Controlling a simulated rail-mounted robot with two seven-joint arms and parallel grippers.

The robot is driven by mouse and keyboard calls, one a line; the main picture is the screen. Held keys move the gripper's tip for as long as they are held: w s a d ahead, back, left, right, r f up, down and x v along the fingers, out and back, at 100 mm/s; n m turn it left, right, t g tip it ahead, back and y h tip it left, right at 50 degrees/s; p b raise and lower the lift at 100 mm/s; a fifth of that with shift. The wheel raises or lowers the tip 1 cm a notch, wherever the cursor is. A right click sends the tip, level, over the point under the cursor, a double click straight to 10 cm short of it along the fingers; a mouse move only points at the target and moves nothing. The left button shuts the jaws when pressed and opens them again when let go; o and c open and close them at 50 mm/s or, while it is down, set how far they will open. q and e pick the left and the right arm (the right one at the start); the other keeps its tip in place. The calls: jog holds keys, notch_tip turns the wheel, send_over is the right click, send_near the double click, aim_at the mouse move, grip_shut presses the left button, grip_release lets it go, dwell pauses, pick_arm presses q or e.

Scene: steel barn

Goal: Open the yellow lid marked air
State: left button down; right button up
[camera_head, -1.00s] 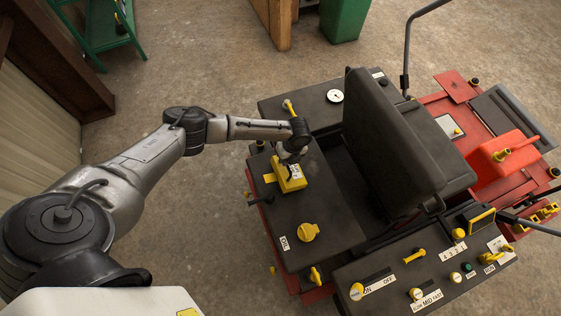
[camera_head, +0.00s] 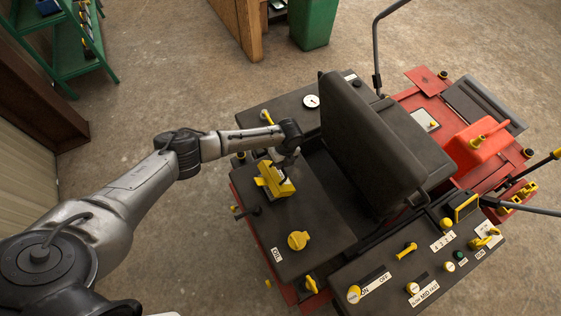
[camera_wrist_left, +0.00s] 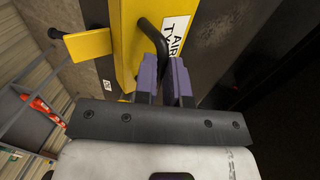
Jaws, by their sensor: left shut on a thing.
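The yellow lid marked air (camera_head: 268,173) is on the dark left deck of the red machine and looks tilted up from it. In the left wrist view the lid (camera_wrist_left: 128,35) fills the top middle, with a partly hidden white label reading "AIR" and a black bar handle (camera_wrist_left: 152,36). My left gripper (camera_head: 285,170) is at the lid's right side. Its two purple fingers (camera_wrist_left: 165,72) are shut on the handle, though their tips partly hide it. My right gripper is not in view.
A yellow round knob (camera_head: 298,240) marked oil stands on the same deck, nearer me. The black seat (camera_head: 375,140) rises right of the gripper. A switch panel (camera_head: 340,290) lies at lower right. Open floor lies left of the machine.

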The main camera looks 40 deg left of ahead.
pick_arm(q)
jog(key=shift+s+a+f, duration=0.2)
jog(key=shift+s+f, duration=0.1)
jog(key=shift+f, duration=0.1)
jog(key=c, duration=1.3)
grip_release()
jog(key=shift+s, duration=0.15)
jog(key=shift+o, duration=0.6)
jog(key=shift+d+r, duration=0.1)
jog(key=shift+w+r, duration=0.1)
jog(key=shift+w, duration=0.1)
notch_tip(320, 180, up, 14)
jog(key=w+d+p, duration=0.1)
jog(key=w, duration=0.1)
jog(key=shift+w+f, duration=0.2)
jog(key=shift+w, duration=0.1)
